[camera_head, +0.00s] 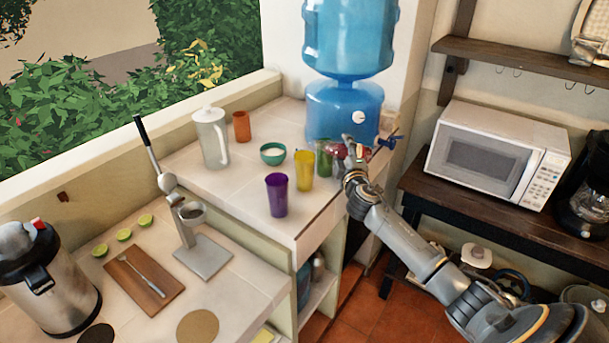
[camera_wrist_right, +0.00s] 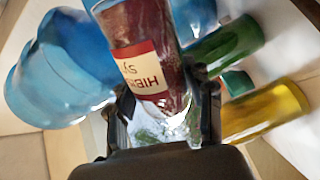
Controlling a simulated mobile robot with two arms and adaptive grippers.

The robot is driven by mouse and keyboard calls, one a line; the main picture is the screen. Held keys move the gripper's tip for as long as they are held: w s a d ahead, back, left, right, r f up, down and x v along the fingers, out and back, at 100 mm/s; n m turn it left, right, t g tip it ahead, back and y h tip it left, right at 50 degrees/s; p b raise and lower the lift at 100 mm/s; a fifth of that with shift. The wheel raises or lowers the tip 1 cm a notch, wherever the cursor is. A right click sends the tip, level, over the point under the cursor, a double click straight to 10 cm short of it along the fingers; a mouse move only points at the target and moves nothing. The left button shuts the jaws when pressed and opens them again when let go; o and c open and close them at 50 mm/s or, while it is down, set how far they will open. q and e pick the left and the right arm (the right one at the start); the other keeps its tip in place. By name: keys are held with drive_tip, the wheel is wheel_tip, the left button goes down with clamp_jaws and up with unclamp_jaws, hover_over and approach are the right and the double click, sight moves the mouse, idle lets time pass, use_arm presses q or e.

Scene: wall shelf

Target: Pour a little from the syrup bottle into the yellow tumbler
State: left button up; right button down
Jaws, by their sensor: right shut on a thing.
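The syrup bottle, dark red with a cream and red label, shows large between the fingers in the right wrist view (camera_wrist_right: 150,68). In the head view only a small red part of it (camera_head: 338,151) shows beside my right gripper (camera_head: 346,160). My right gripper is shut on it near the cooler; I cannot tell whether its base touches the counter. The yellow tumbler (camera_head: 304,172) stands upright on the counter, just left of the gripper and apart from it. It also shows at the right of the wrist view (camera_wrist_right: 268,110). My left gripper is not in view.
A green tumbler (camera_head: 323,160) stands between the yellow tumbler and the bottle. A purple tumbler (camera_head: 277,196) stands nearer the front edge, a teal bowl (camera_head: 272,155) behind. The blue water cooler (camera_head: 334,106) stands behind the gripper. A white pitcher (camera_head: 211,138) and orange cup (camera_head: 241,127) are farther left.

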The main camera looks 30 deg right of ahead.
drive_tip(key=shift+d+r+n+p, duration=0.1)
drive_tip(key=shift+r+n+p, duration=0.75)
drive_tip(key=shift+r+n, duration=0.2)
idle(3.1)
idle(0.9)
drive_tip(key=shift+m+b, duration=0.35)
drive_tip(key=shift+m, duration=0.6)
drive_tip(key=shift+a+r+m, duration=0.2)
drive_tip(key=shift+r+m, duration=0.05)
drive_tip(key=shift+m, duration=0.35)
drive_tip(key=shift+w, duration=0.1)
